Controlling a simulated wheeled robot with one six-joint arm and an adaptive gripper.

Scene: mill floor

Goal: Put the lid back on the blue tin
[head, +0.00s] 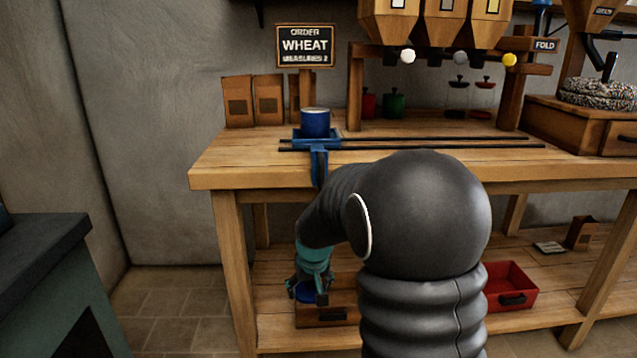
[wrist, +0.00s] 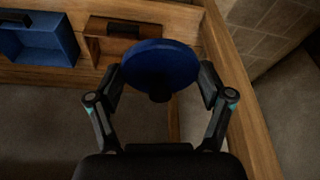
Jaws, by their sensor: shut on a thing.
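The blue tin (head: 315,124) stands upright on the bench, in a blue carriage (head: 319,160) at the left end of the dark rails. Its top looks pale and has no lid on it. The round blue lid (wrist: 160,62) is between the fingers of my gripper (wrist: 161,84), with a dark knob facing the wrist camera. In the head view my gripper (head: 308,291) is low, below the bench top and near the lower shelf, and the lid (head: 304,292) shows partly behind the fingers.
A wooden drawer-like box (head: 326,316) is on the lower shelf by my gripper. A red bin (head: 511,287) is to the right; the wrist view shows a blue bin (wrist: 38,42). The bench top (head: 250,150) edge lies above my gripper. Paper bags (head: 253,100) stand behind the tin.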

